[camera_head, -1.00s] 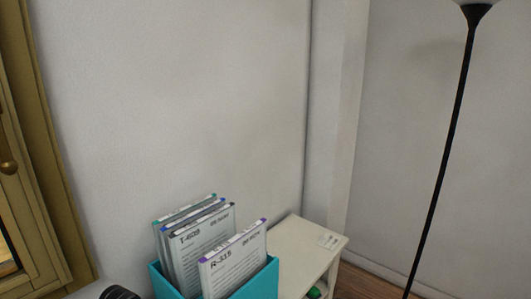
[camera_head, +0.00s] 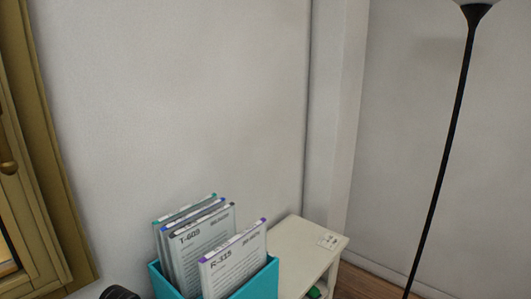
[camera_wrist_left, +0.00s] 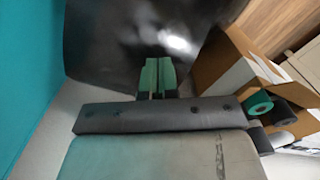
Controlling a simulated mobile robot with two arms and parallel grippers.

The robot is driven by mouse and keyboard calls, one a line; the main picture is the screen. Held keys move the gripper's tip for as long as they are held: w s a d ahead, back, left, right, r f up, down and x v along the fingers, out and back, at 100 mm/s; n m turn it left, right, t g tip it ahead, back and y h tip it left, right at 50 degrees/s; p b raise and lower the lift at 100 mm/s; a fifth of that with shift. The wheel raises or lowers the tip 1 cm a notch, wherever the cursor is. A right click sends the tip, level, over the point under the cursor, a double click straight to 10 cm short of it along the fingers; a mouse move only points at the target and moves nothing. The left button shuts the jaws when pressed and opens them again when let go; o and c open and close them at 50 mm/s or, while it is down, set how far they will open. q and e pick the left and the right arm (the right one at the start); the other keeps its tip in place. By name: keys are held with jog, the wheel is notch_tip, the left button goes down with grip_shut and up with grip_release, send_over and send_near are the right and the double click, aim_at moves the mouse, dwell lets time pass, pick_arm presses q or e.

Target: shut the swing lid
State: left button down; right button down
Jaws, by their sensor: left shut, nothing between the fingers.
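My left gripper (camera_wrist_left: 158,78) shows in the left wrist view, with two green fingers shut together and nothing between them. A dark, glossy curved panel (camera_wrist_left: 110,40) lies just beyond its fingertips. It may be the swing lid, but I cannot tell for sure. Whether the fingertips touch it is also unclear. No lid can be made out in the head view. My right gripper is in neither view.
A teal holder (camera_head: 262,283) with several labelled folders stands beside a cream shelf unit (camera_head: 303,252) in the head view. The wrist view shows a teal surface (camera_wrist_left: 25,70) at left and a cardboard box (camera_wrist_left: 215,70) with rolls at right.

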pick_arm(q)
jog(key=shift+f+b, duration=1.5)
jog(key=shift+f, duration=2.15)
notch_tip(320, 180, up, 12)
jog(key=p, duration=1.4)
jog(key=shift+r, duration=0.15)
